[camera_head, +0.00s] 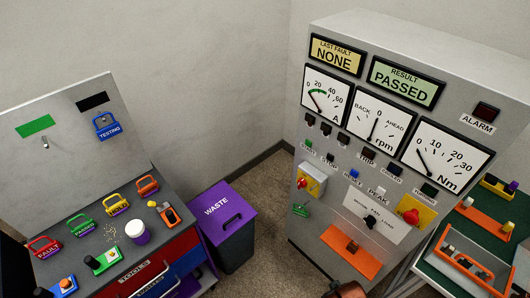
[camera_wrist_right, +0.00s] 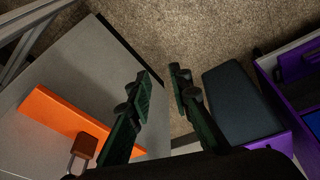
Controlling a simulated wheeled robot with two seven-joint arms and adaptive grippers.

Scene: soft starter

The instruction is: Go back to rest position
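In the right wrist view, my right gripper (camera_wrist_right: 162,84) shows its two dark green fingers spread apart with nothing between them. Carpet and the edge of the grey starter cabinet lie beyond the fingertips. In the head view the cabinet (camera_head: 330,137) stands at the right, with a RESULT display (camera_head: 403,82) reading PASSED and a LAST FAULT display (camera_head: 335,55) reading NONE. My left gripper is not in view. A reddish-brown part at the bottom edge of the head view is cut off, and I cannot tell what it is.
A purple-lidded waste bin (camera_head: 232,240) stands between the cabinet and the left bench (camera_head: 75,260), which holds coloured padlocks and a white jar (camera_head: 137,232). An orange shelf (camera_head: 338,241) juts from the cabinet front. A green-topped table (camera_head: 450,238) with orange holders is at the right.

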